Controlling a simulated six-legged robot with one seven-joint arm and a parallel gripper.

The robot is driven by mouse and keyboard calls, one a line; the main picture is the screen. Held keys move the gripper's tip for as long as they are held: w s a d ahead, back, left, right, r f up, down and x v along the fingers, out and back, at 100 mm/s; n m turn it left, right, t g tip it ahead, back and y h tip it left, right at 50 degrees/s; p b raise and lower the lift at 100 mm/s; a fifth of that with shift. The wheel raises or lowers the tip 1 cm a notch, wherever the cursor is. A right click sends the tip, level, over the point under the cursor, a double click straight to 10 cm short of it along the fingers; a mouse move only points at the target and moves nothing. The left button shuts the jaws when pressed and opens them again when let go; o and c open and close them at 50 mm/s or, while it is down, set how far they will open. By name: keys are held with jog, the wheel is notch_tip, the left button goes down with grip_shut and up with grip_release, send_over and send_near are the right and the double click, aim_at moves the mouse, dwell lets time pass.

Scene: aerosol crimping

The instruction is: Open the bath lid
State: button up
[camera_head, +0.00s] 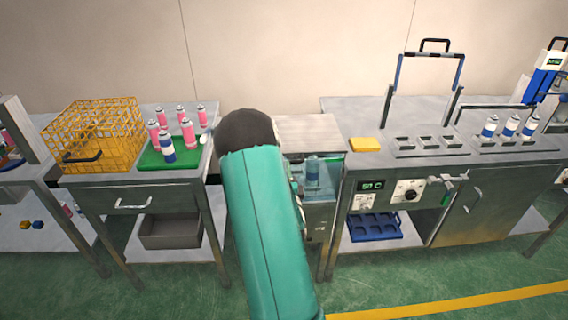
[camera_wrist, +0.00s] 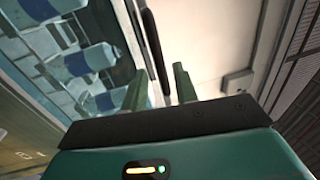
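My gripper is hidden behind my green arm in the head view. In the wrist view my gripper (camera_wrist: 160,88) shows two green fingers, apart, with nothing visibly clamped. A long black handle (camera_wrist: 156,45) lies just beyond the fingertips, roughly in line with the gap; contact is unclear. Beside it, a see-through pane (camera_wrist: 118,20) shows several blue-and-white cans (camera_wrist: 88,60) behind it. In the head view a steel-topped box (camera_head: 308,128) with a clear front stands behind my arm, with a blue can (camera_head: 312,167) inside. Which part is the bath lid I cannot tell for certain.
A yellow wire basket (camera_head: 95,135) and pink cans on a green mat (camera_head: 160,158) are at left. The right bench (camera_head: 520,152) has an upright handled frame (camera_head: 430,58), a yellow block (camera_head: 364,145) and three blue-and-white cans (camera_head: 510,127). Green floor in front is open.

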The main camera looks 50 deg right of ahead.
jog(key=shift+x, duration=2.25)
jog(key=shift+w, duration=0.1)
grip_shut()
